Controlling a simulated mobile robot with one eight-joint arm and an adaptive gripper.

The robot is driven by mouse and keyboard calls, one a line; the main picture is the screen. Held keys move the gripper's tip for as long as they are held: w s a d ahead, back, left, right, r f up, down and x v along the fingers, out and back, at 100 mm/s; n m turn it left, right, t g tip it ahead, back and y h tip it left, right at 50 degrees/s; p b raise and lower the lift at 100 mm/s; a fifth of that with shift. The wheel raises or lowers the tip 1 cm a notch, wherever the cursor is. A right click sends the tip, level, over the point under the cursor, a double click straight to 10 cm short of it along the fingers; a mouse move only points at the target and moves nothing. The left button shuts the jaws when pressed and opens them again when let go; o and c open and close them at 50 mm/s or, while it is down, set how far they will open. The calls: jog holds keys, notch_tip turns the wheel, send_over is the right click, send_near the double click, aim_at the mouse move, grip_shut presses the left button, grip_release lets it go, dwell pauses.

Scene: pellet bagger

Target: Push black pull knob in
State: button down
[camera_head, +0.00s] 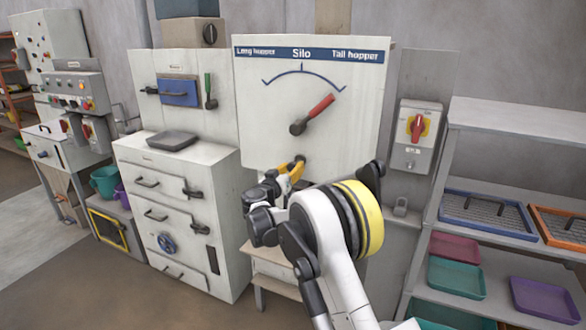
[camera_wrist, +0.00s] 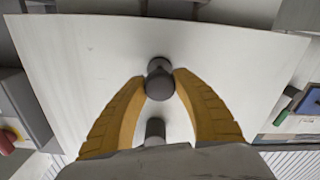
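The black pull knob (camera_wrist: 160,84) is a dark round knob on the pale panel (camera_wrist: 80,60), in the upper middle of the wrist view. In the head view its dark end (camera_head: 300,158) shows below the red pointer. My gripper (camera_wrist: 160,75) has yellow fingers, one on each side of the knob. Their tips appear to close on its sides. In the head view my gripper (camera_head: 296,167) is at the panel's lower part, and my arm hides some of it. How far the knob stands out from the panel is hard to tell.
A dial with a red pointer (camera_head: 312,115) is above the knob. A red rotary switch (camera_head: 417,127) is to the right, and a drawer cabinet (camera_head: 221,210) to the left. Shelves with coloured trays (camera_head: 456,277) stand at the right.

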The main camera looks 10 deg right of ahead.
jog(key=shift+x, duration=1.3)
jog(key=shift+r, duration=0.1)
jog(key=c, duration=1)
grip_release()
jog(key=shift+d, duration=0.1)
jog(key=v, duration=1.2)
